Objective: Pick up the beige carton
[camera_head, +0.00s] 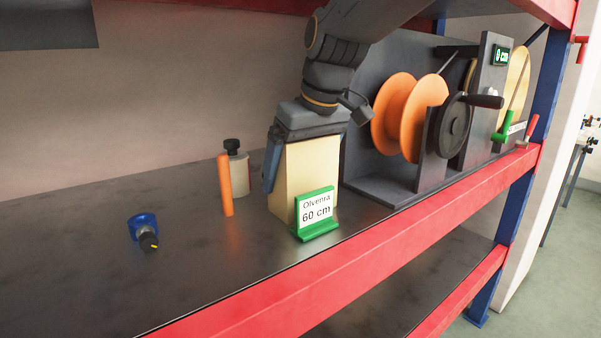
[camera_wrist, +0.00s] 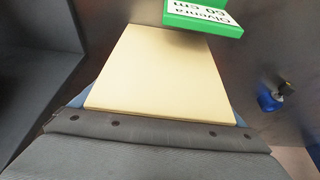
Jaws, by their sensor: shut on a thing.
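The beige carton (camera_head: 308,167) stands upright on the dark shelf, behind a green sign. My gripper (camera_head: 303,163) is above it with its fingers down along the carton's sides, shut on it. The left finger shows in the head view; the other is mostly hidden. In the wrist view the carton (camera_wrist: 165,72) fills the middle, just beyond the gripper's edge. Whether its base touches the shelf is hard to tell, as the sign covers part of it.
The green sign (camera_head: 316,213) reading "Olvenra 60 cm" stands right before the carton. An orange stick (camera_head: 225,185), a black-capped bottle (camera_head: 238,170) and a blue item (camera_head: 143,227) are to the left. A grey machine with orange reel discs (camera_head: 394,115) stands close on the right. The left shelf is mostly clear.

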